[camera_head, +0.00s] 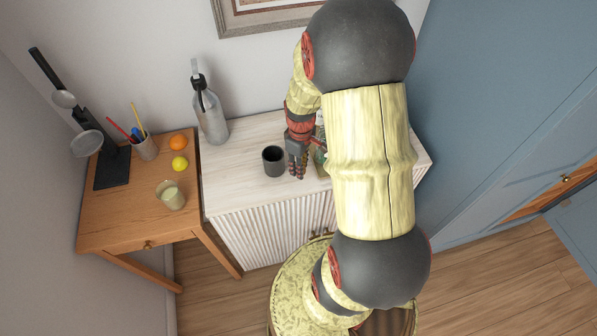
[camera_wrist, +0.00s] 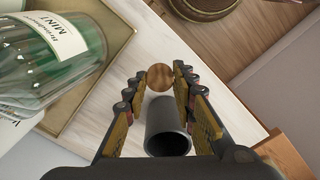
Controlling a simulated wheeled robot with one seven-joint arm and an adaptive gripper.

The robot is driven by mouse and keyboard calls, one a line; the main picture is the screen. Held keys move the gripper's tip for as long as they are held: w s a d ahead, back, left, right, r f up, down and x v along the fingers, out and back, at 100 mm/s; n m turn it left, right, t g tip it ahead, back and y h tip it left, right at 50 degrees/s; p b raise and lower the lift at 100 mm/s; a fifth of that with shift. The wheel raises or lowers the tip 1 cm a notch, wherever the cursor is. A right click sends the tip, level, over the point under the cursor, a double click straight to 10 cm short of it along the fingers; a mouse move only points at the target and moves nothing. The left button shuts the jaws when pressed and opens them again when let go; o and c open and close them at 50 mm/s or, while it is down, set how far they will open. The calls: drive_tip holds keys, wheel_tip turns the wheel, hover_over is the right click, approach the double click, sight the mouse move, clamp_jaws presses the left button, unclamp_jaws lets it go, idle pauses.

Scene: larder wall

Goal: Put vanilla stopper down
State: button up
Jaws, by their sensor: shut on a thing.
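In the wrist view, the stopper shows as a round, wood-brown knob (camera_wrist: 160,77) between the fingertips of my gripper (camera_wrist: 160,85). The gripper is shut on it, with the fingers apart by the knob's width. In the head view my gripper (camera_head: 297,172) points down over the white cabinet top (camera_head: 240,178), just right of the dark cup. The stopper cannot be made out there.
A dark grey cup (camera_head: 273,161) stands close beside my gripper; it also shows in the wrist view (camera_wrist: 167,128). A brass-coloured tray (camera_wrist: 100,62) holds bottles. A grey bottle (camera_head: 211,115) stands at the back left. The cabinet's front left is clear.

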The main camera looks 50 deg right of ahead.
drive_tip(key=shift+w+f, duration=0.25)
drive_tip(key=shift+f, duration=0.05)
drive_tip(key=shift+w+f+b, duration=0.15)
drive_tip(key=shift+f+b, duration=0.15)
drive_tip(key=shift+f, duration=1.35)
drive_tip(key=shift+f, duration=0.1)
drive_tip(key=o, duration=0.8)
wheel_tip(320, 180, up, 12)
drive_tip(key=shift+p, duration=0.85)
drive_tip(key=a+r+m+t, duration=0.1)
drive_tip(key=a+r+t, duration=0.2)
drive_tip(key=a+r, duration=1.15)
drive_tip(key=s+a+r+t, duration=0.1)
drive_tip(key=s+a+r, duration=0.1)
drive_tip(key=r, duration=0.1)
drive_tip(key=s+a+r+m, duration=0.1)
drive_tip(key=s+a+r, duration=0.1)
drive_tip(key=s+a, duration=0.1)
drive_tip(key=s+a+r+t, duration=0.1)
drive_tip(key=s+a+r, duration=0.1)
drive_tip(key=a+r, duration=0.1)
drive_tip(key=shift+s+a+r+m+t, duration=0.15)
drive_tip(key=shift+s+r+m+t, duration=0.1)
drive_tip(key=shift+r+m+t, duration=0.1)
